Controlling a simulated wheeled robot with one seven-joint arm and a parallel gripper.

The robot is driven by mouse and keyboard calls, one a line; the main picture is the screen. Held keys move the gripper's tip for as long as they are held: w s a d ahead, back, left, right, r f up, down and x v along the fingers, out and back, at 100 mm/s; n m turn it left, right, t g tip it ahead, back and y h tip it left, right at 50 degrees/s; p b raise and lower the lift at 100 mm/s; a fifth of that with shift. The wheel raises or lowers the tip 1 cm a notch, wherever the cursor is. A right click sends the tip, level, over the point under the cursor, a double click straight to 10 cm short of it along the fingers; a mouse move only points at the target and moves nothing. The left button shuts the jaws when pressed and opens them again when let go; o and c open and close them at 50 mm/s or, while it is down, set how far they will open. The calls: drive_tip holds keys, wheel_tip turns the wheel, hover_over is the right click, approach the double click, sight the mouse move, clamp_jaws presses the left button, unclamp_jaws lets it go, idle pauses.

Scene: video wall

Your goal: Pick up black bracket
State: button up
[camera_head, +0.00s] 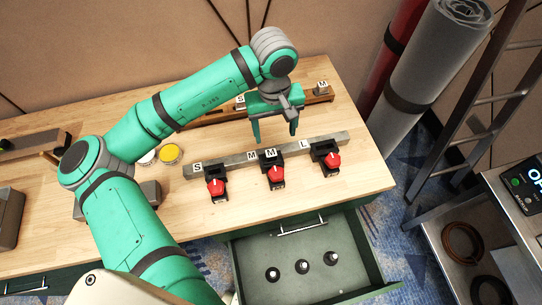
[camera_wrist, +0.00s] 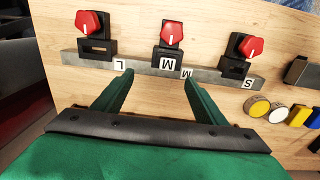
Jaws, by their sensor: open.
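Three black brackets with red knobs stand along a grey bar on the wooden table: one by the S label (camera_head: 214,172), one by M (camera_head: 271,160), one by L (camera_head: 322,148). In the wrist view they are reversed: L bracket (camera_wrist: 97,46) left, M bracket (camera_wrist: 168,54) in the middle, S bracket (camera_wrist: 236,64) right. I cannot tell which one the task means. My gripper (camera_head: 275,138) is open and empty behind the bar, near the M bracket. In the wrist view its fingers (camera_wrist: 158,77) are spread, with the M bracket beyond the gap.
The grey bar (camera_head: 232,161) carries the labels. A wooden rail (camera_head: 210,117) with lettered blocks lies behind my gripper. White and yellow round pieces (camera_head: 169,153) lie left. An open drawer (camera_head: 350,272) with three dark round pieces juts out in front. A ladder stands right.

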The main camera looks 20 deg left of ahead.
sight(271, 152)
drive_tip(key=shift+s+a+f, duration=0.15)
drive_tip(key=shift+s+a, duration=0.1)
drive_tip(key=shift+a, duration=0.15)
drive_tip(key=f, duration=1)
drive_tip(key=shift+s+f, duration=0.25)
drive_tip(key=shift+s, duration=0.1)
drive_tip(key=c, duration=1.3)
